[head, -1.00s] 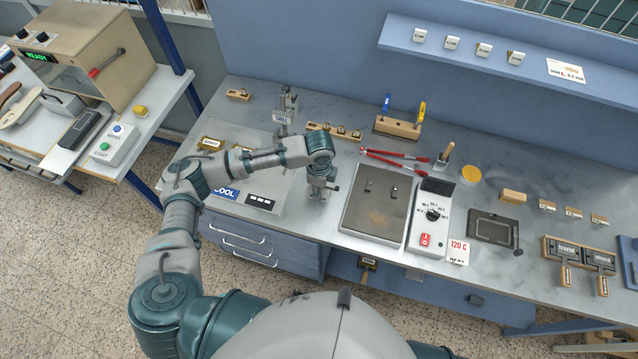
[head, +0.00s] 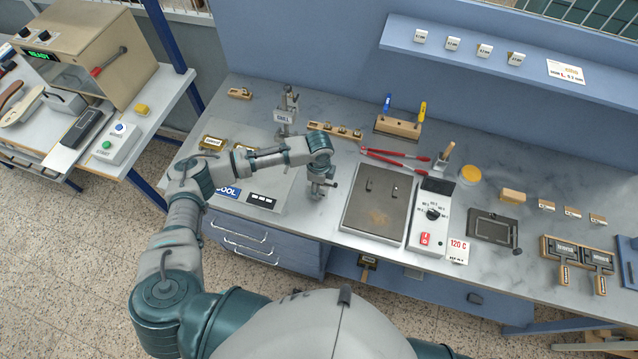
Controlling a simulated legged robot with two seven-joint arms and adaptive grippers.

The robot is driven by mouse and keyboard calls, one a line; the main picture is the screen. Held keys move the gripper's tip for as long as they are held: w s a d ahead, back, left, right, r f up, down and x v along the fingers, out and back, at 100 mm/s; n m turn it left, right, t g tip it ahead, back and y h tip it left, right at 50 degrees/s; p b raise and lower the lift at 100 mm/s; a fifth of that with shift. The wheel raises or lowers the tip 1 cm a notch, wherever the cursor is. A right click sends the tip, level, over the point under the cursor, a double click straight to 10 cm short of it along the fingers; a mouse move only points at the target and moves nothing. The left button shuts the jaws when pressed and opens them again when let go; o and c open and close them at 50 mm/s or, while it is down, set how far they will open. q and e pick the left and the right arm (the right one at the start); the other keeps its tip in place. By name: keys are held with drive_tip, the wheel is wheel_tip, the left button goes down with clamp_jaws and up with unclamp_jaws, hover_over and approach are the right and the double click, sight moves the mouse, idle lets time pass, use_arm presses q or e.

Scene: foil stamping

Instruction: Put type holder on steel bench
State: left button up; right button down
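The steel bench (head: 330,95) runs across the middle and right with a mottled grey top. I cannot tell for certain which item is the type holder. Two dark holders with lettering and wooden handles (head: 563,277) sit in a wooden rack at the bench's right end. A dark framed flat tool (head: 492,229) with a side handle lies left of them. My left gripper (head: 319,192) points down over the bench, left of the hot plate. It seems empty, but its fingers are too small to read. My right gripper is not in view.
A hot plate (head: 377,223) with two small dark pieces and its control box (head: 428,225) stand mid-bench. Red tongs (head: 395,158) lie behind. A pale mat (head: 275,170) bears brass pieces and a COOL sign. A shelf (head: 550,52) overhangs the back right.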

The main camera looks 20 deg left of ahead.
use_arm(q)
wheel_tip(320, 180, up, 12)
drive_tip(key=shift+r+b, duration=0.1)
drive_tip(key=shift+b, duration=0.4)
idle(0.6)
